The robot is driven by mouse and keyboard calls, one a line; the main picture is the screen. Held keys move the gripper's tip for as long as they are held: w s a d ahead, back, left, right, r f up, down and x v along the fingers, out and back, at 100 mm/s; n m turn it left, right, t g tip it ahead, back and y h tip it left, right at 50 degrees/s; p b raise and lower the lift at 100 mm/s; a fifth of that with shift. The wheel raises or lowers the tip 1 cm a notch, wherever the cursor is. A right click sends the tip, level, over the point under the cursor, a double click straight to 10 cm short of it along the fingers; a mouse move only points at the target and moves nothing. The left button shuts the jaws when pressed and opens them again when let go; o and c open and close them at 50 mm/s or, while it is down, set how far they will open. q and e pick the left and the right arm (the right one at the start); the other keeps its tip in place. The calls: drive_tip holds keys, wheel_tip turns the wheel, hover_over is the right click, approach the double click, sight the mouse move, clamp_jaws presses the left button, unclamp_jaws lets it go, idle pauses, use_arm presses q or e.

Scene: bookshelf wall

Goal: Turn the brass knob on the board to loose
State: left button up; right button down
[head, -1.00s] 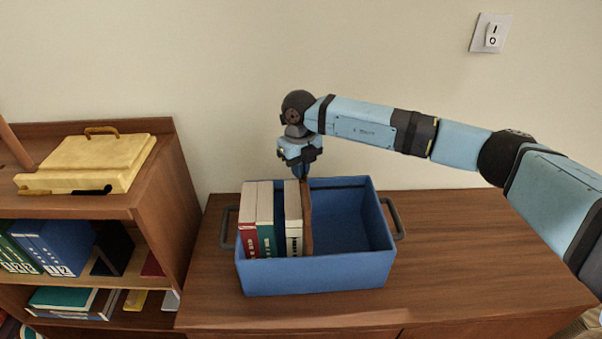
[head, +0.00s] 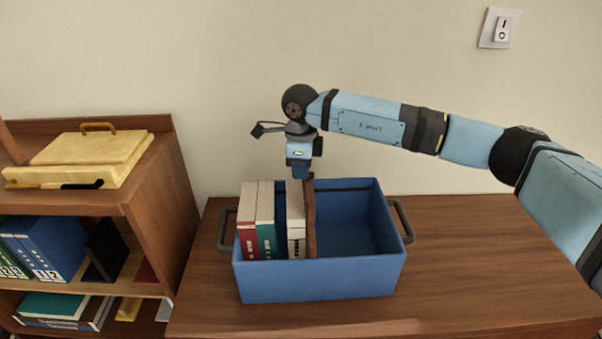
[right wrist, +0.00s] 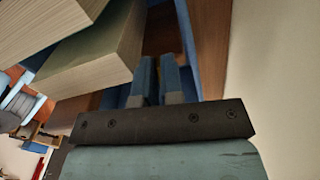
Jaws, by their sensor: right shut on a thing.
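The brown wooden board (head: 310,225) stands upright in the blue crate (head: 320,281), just right of a row of books. My right gripper (head: 299,176) points down at the board's top edge. In the right wrist view its two blue fingers (right wrist: 155,68) are close together, with brown wood beyond them. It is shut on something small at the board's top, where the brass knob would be. The knob itself is hidden by the fingers, so its setting cannot be read. My left gripper is not in view.
Several books (head: 265,220) stand upright in the left part of the crate, close to my right gripper. The crate's right part is empty. A bookshelf (head: 160,225) with a yellow case (head: 85,155) stands at the left. A switch (head: 501,29) is on the wall.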

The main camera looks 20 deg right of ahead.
drive_tip(key=shift+s+n+b, duration=0.1)
drive_tip(key=shift+n+b, duration=0.3)
drive_tip(key=shift+n, duration=0.5)
drive_tip(key=c, duration=1.3)
unclamp_jaws()
drive_tip(key=shift+o, duration=0.2)
